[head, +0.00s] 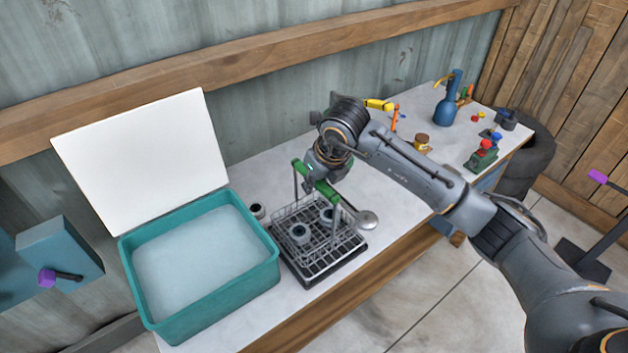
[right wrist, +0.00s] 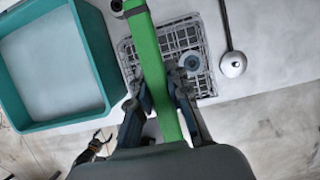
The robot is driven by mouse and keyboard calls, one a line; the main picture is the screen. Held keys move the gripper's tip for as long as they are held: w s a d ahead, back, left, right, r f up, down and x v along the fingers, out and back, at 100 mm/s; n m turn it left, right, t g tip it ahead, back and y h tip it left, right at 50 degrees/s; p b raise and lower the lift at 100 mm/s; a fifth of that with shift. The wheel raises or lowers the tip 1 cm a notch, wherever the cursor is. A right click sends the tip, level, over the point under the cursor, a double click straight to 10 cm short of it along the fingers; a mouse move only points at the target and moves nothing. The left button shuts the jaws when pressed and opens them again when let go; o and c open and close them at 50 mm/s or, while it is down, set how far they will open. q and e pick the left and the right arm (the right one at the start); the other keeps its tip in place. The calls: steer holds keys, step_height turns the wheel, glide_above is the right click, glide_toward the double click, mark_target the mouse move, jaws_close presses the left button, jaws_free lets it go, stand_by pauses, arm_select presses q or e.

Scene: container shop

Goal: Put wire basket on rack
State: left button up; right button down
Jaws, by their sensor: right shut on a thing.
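The wire basket (head: 345,238) is a grey mesh with a tall green handle (head: 328,192) and holds round grey parts (head: 299,232). My right gripper (head: 322,175) is shut on the handle from above; the right wrist view shows its fingers (right wrist: 163,95) on both sides of the green bar. The dark rack (head: 312,274) is directly under the basket. I cannot tell whether they touch. In the right wrist view the basket mesh (right wrist: 190,35) shows beyond the handle. What seems my left gripper (right wrist: 95,146) shows small at the lower left there.
A teal tub (head: 203,308) of pale liquid, its white lid (head: 142,155) raised, stands left of the basket. A ladle (head: 367,220) lies just right of it. Another round part (head: 257,210) sits between tub and basket.

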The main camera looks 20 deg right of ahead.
steer(key=shift+f, duration=0.1)
steer(key=c, duration=1.3)
jaws_free()
steer(key=shift+r, duration=0.25)
steer(key=b+v, duration=0.2)
steer(key=v, duration=0.8)
steer(key=shift+s+d+r+b, duration=0.15)
steer(key=shift+r+b, duration=0.1)
steer(key=shift+b, duration=0.15)
steer(key=shift+s+r, duration=0.2)
steer(key=shift+r, duration=0.35)
